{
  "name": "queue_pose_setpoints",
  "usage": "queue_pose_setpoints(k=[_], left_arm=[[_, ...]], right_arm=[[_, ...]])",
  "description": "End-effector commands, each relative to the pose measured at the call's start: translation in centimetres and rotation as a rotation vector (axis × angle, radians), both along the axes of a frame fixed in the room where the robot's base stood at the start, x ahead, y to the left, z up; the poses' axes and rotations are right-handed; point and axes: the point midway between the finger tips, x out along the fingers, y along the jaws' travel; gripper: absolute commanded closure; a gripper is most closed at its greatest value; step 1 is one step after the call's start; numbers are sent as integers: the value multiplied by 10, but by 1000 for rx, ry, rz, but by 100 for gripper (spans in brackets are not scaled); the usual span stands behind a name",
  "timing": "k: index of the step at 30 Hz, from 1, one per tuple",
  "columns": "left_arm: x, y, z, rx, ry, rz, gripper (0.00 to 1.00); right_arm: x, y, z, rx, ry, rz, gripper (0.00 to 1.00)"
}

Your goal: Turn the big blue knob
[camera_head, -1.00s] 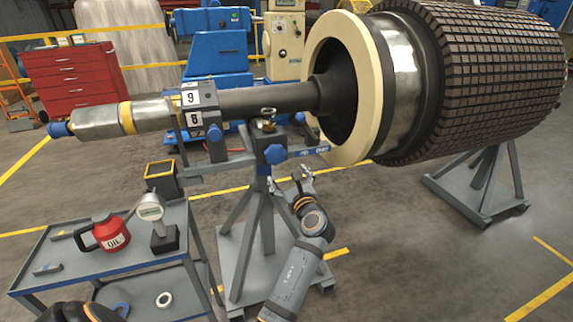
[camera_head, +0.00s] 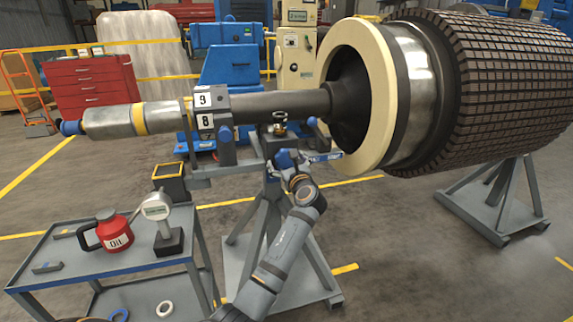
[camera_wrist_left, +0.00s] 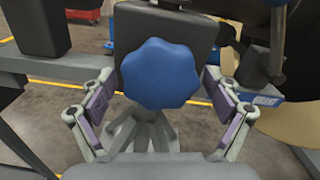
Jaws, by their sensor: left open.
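The big blue knob (camera_wrist_left: 159,73) is lobed and fills the middle of the left wrist view, on the front of a dark block. In the head view the knob (camera_head: 283,159) sits on the grey stand's head below the shaft, partly hidden by my gripper. My left gripper (camera_wrist_left: 158,82) is open, with one finger on each side of the knob and a visible gap to it on both sides. In the head view my left gripper (camera_head: 292,166) is at the knob, in front of the stand. My right gripper is not in view.
A large rotor (camera_head: 510,85) with a cream ring rests on stands at the right. A grey cart (camera_head: 110,263) with a red oil can (camera_head: 113,232) and a gauge (camera_head: 157,208) stands at left.

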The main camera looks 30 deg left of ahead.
Motion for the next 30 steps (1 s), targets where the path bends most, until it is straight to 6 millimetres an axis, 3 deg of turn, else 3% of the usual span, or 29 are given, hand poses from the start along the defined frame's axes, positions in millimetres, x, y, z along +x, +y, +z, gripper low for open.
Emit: queue_pose_setpoints(k=[3,15,30], left_arm=[[0,0,0,0,0,0,11],[0,-1,0,0,0,0,65],[0,-1,0,-99,-114,1,66]], right_arm=[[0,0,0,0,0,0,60],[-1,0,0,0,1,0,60],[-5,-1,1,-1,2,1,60]])
